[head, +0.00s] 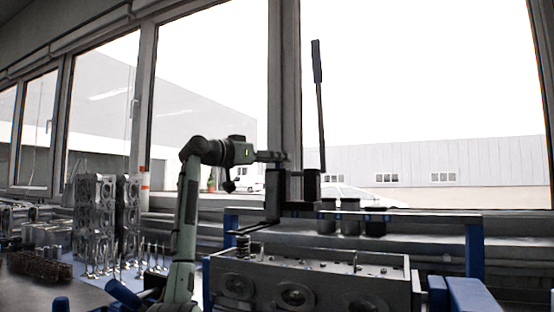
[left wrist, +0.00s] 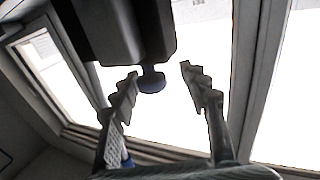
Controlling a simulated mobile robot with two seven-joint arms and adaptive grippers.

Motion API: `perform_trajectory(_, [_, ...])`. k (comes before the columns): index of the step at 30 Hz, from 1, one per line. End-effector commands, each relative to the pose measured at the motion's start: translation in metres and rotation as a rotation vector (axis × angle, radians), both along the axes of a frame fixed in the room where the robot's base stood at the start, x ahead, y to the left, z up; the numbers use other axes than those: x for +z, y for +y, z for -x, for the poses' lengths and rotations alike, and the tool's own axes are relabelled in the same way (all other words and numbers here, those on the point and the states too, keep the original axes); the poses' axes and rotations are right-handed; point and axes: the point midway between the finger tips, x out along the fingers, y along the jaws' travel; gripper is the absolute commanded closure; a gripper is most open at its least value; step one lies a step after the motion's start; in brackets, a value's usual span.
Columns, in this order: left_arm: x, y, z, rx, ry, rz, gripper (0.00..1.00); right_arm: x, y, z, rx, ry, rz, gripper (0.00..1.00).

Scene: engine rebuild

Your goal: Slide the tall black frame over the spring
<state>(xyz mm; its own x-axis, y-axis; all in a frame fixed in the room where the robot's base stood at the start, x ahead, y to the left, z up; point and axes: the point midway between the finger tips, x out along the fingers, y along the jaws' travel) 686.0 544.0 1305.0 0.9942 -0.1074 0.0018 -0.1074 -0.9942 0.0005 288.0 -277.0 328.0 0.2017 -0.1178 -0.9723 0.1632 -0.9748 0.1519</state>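The tall black frame (head: 274,192) has a long lever with a dark handle (head: 317,62) rising at its right. It shows above the engine head (head: 312,276). Its lower arm reaches left and down towards the spring (head: 243,248), which stands upright on the head's left end. The arm's end shows close above the spring; I cannot tell whether they touch. My left gripper (head: 274,157) is just above the frame's upper left part. In the left wrist view its fingers (left wrist: 159,70) are apart, with a dark knob (left wrist: 152,81) between them under a black body, probably the frame. My right gripper is not visible.
A blue stand (head: 474,250) surrounds the engine head. Dark cylinders (head: 349,217) stand behind it. Upright engine parts (head: 94,205) and several valves (head: 150,256) are on the left bench. Windows fill the back.

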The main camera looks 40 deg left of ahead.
Motion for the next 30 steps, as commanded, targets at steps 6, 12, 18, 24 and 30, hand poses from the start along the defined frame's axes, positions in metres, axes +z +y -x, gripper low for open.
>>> perform_trajectory(6, [0.0,-0.002,-0.001,-0.003,0.001,0.0,0.54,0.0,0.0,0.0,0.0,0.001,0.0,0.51])
perform_trajectory(12, [0.015,-0.002,0.0,-0.004,-0.002,-0.001,0.54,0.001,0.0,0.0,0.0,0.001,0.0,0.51])
perform_trajectory(18, [0.053,-0.001,0.001,-0.003,-0.003,0.0,0.54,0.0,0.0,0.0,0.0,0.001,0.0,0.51])
perform_trajectory(24, [0.085,-0.001,0.0,-0.003,-0.002,0.002,0.54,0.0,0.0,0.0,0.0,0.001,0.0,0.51])
perform_trajectory(30, [0.099,-0.001,0.0,-0.003,0.0,0.001,0.54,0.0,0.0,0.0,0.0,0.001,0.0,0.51])
